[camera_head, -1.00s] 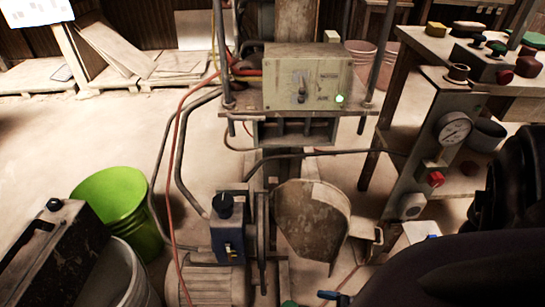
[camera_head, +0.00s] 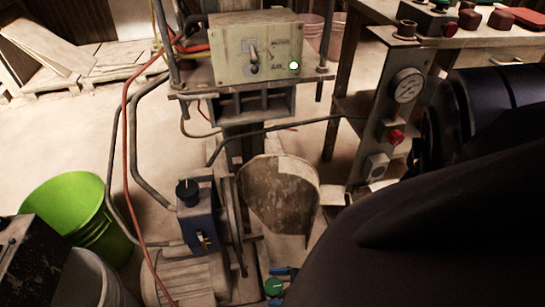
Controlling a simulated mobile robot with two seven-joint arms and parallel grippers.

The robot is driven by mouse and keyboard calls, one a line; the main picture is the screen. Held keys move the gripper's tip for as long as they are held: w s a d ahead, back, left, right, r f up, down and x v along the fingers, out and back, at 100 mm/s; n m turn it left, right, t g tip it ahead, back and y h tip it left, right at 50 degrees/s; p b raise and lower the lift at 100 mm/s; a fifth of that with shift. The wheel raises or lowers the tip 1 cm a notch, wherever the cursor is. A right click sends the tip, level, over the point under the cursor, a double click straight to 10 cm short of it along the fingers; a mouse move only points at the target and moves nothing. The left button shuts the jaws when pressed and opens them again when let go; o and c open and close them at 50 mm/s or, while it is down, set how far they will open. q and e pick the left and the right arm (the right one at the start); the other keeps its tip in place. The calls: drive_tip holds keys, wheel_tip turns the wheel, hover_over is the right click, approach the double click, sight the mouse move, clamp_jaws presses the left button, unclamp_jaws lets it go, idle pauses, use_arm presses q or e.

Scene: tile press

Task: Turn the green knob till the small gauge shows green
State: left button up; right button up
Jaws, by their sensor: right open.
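A green knob (camera_head: 273,287) shows low in the middle of the view, beside blue handles (camera_head: 283,272). A round white-faced dial gauge (camera_head: 407,85) is on the grey upright panel at the right, above a red knob (camera_head: 396,137). I cannot make out any green on its face, or tell whether it is the small gauge. My right arm fills the lower right, with my open right gripper (camera_head: 432,140) at its dark end beside the panel. Its fingertips are not clear, and it is apart from the green knob. My left gripper is not in view.
A control box (camera_head: 255,50) with a lever and lit green lamp stands at the top. A blue box with a black knob (camera_head: 198,215) stands below it, among hoses. A lime bucket (camera_head: 75,215) is at the left. Open floor lies at the upper left.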

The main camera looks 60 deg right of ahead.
drive_tip(key=shift+w+a, duration=0.25)
drive_tip(key=shift+w, duration=0.2)
drive_tip(key=c, duration=0.9)
drive_tip(key=shift+m+t+h+p, duration=0.3)
drive_tip(key=shift+m+t+h, duration=0.5)
drive_tip(key=shift+m+h, duration=1.15)
drive_tip(key=shift+n+h, duration=0.35)
drive_tip(key=o, duration=0.9)
drive_tip(key=shift+s, duration=0.15)
